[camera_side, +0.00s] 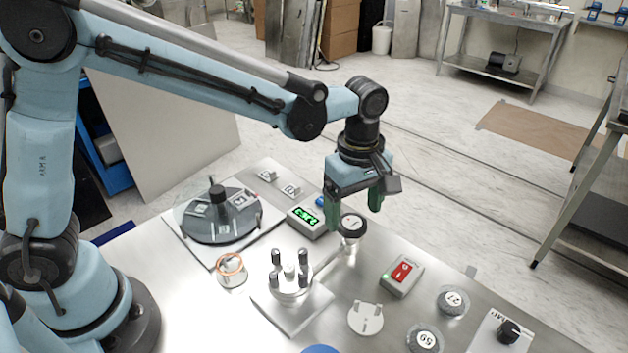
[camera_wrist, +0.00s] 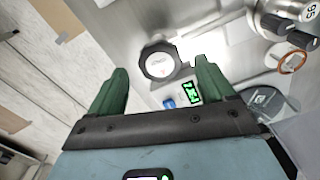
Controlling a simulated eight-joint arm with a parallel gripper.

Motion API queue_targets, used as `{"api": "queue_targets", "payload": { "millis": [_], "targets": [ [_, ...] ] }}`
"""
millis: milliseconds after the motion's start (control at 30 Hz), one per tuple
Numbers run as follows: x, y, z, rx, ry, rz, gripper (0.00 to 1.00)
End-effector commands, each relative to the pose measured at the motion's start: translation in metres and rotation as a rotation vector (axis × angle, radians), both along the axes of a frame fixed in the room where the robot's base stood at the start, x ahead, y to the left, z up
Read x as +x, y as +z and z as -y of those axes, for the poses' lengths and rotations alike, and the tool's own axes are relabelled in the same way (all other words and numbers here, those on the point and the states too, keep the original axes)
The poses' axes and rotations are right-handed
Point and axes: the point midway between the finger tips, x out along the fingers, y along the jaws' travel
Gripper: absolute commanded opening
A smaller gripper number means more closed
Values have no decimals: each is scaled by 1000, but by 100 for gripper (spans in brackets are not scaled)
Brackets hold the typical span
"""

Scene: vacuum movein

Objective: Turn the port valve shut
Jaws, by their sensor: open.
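The port valve, as I read it, is a round black knob (camera_side: 352,225) with a pale, marked top. It sits at the end of a metal pipe behind the post stand in the side view. My gripper (camera_side: 354,212) points down above the knob, with its green fingers apart and nothing held. In the wrist view the knob (camera_wrist: 159,63) lies between and just beyond the fingertips of my gripper (camera_wrist: 160,66). I see no clear contact, and the exact height gap cannot be told.
A glass-domed chamber (camera_side: 222,215) stands left, with a green-lit display box (camera_side: 307,218) between it and the knob. A stand with several dark posts (camera_side: 289,287) is in front. A red-switch box (camera_side: 402,275), round pieces (camera_side: 452,301) and a dial panel (camera_side: 501,333) lie right.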

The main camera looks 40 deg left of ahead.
Motion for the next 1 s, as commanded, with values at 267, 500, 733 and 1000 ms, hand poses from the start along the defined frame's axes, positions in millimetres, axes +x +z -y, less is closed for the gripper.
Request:
{"api": "queue_targets", "payload": {
  "millis": [267, 500, 733, 1000],
  "targets": [
    [0, -23, 0, 0, 0, 0, 82],
    [0, -24, 0, 0, 0, 0, 82],
    [0, -24, 0, 0, 0, 0, 58],
    [0, -24, 0, 0, -1, 0, 26]
  ]
}}
